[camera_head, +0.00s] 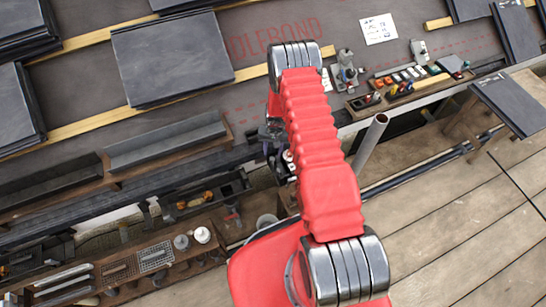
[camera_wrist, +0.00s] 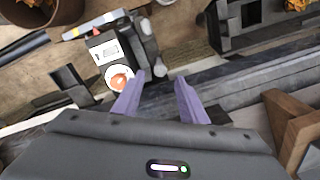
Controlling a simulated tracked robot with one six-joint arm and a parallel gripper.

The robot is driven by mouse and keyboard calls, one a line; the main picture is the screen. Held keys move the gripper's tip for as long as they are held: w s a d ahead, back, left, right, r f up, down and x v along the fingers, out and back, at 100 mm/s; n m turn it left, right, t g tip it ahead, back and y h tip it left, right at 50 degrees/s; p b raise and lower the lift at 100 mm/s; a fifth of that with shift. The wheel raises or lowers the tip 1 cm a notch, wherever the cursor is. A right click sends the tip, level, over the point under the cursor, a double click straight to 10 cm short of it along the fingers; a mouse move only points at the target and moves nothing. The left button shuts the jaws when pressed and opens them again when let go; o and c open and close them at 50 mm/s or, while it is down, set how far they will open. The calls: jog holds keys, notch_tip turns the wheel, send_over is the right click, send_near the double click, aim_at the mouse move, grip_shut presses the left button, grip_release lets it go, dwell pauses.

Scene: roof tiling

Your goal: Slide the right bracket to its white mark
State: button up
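My gripper (camera_wrist: 159,80) is open in the wrist view. Its two purple fingers stand apart over a dark rail (camera_wrist: 245,88), with nothing visibly held between them. A dark bracket-like piece (camera_wrist: 70,85) sits left of the fingers, apart from them. I cannot tell for sure which piece is the right bracket, and I cannot make out its white mark. In the head view, the red-sleeved arm covers much of the work spot, and the fingertips are hidden. The long dark rail along the roof edge (camera_head: 98,221) runs up to the arm there.
A device with a white label and orange dot (camera_wrist: 105,58) lies close beyond the left finger. A dark frame-like block (camera_wrist: 240,22) is at upper right, a wooden piece (camera_wrist: 298,130) at right. Slate stacks (camera_head: 172,58) lie on the roof; plank decking (camera_head: 460,230) is open at right.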

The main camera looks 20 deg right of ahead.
aim_at(272, 158)
jog(key=shift+a+f, duration=0.1)
jog(key=shift+f, duration=2.7)
jog(key=shift+w, duration=0.1)
jog(key=shift+c, duration=0.4)
grip_shut()
